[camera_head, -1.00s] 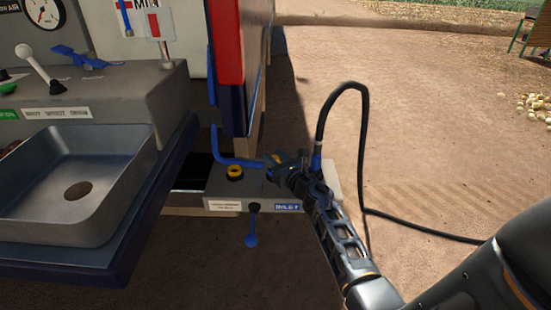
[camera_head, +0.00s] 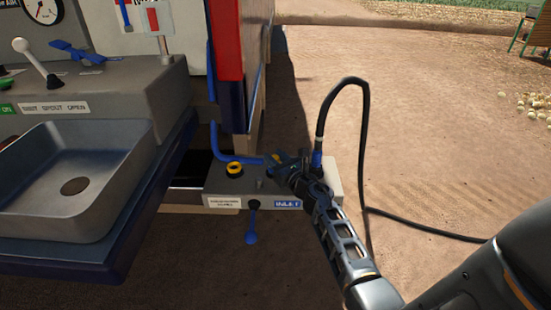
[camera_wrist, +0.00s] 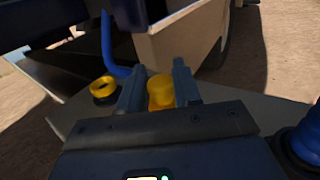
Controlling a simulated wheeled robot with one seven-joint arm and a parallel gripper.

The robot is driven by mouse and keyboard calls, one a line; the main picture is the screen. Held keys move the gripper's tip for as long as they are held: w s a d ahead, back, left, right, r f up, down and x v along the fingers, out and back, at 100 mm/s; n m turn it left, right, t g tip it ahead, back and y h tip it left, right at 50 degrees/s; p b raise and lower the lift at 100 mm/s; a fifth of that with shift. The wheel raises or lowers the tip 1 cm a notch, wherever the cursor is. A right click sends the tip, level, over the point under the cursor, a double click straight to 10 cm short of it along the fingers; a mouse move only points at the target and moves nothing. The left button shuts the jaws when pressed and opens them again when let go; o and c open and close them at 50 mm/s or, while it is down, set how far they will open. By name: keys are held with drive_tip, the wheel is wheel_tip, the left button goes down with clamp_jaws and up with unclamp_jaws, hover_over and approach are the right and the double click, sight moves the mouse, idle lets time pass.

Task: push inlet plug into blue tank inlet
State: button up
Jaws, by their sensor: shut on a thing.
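My gripper (camera_head: 278,164) is over the top of a grey box (camera_head: 225,187) with a blue INLET label (camera_head: 288,205) on its front. In the wrist view my two fingers (camera_wrist: 157,90) are shut on a yellow, round-topped plug (camera_wrist: 160,88). The plug's lower end is hidden behind my gripper body, so I cannot tell how far it sits in an opening. A yellow ring with a dark hole (camera_head: 234,169) is on the box to the left of my gripper. It also shows in the wrist view (camera_wrist: 103,89), apart from my fingers.
A blue connector (camera_head: 316,160) with a black hose (camera_head: 363,140) stands close right of my gripper. A blue pipe (camera_head: 228,157) runs behind the box. A blue-handled lever (camera_head: 251,228) hangs at its front. A metal sink (camera_head: 110,200) is at left. Bare ground is open at right.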

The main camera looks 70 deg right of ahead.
drive_tip(key=o, duration=1.1)
drive_tip(key=v, duration=0.7)
drive_tip(key=shift+s+a, duration=0.25)
drive_tip(key=shift+s, duration=0.1)
drive_tip(key=s+a+r+m+t+y+p, duration=0.15)
drive_tip(key=a+m, duration=0.25)
drive_tip(key=a, duration=0.4)
drive_tip(key=s+a+r+m+y, duration=0.1)
drive_tip(key=s+a+m+y, duration=0.2)
drive_tip(key=a, duration=0.6)
drive_tip(key=s+a+r+m+t+y+p, duration=0.1)
drive_tip(key=s+a+m, duration=0.2)
drive_tip(key=a+m, duration=0.35)
drive_tip(key=s+a+r+m+g+y+p, duration=0.2)
drive_tip(key=s+a+r+m+y, duration=0.3)
drive_tip(key=s+a+r+m, duration=0.8)
drive_tip(key=shift+s+a+m, duration=0.5)
drive_tip(key=shift+a+m, duration=0.5)
drive_tip(key=shift+m, duration=0.25)
